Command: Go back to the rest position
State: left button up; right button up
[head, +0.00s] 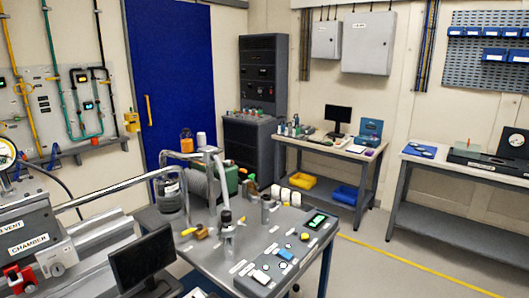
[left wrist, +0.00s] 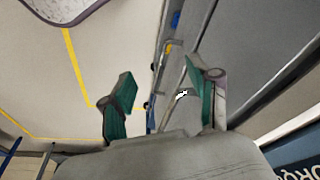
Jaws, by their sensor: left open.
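My left gripper (left wrist: 160,88) shows in the left wrist view, with its two green-padded fingers spread wide apart. It is open, and I see nothing held between the fingers. Behind it are the pale floor with yellow lines and grey metal edges. Neither gripper shows in the head view, and my right gripper is in no view.
In the head view a grey bench (head: 215,265) with a control panel and pipes stands close in front. A chamber assembly (head: 95,235) and a dark monitor (head: 142,258) are at left. A workbench (head: 300,143) and a side table (head: 455,170) stand behind, with clear floor between.

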pick_arm(q)
jog(key=s+a+f+b, duration=0.1)
jog(key=s+f, duration=0.5)
jog(key=f, duration=0.3)
jog(key=s+a+f+g+b, duration=0.1)
jog(key=s+f+b, duration=0.1)
jog(key=s+f, duration=0.4)
jog(key=s+a+f+b, duration=0.1)
jog(key=s+f, duration=0.5)
jog(key=f, duration=0.7)
jog(key=shift+s+a+g+b, duration=0.15)
jog(key=shift+s+g+b, duration=0.15)
jog(key=shift+b, duration=0.35)
jog(key=shift+f, duration=0.1)
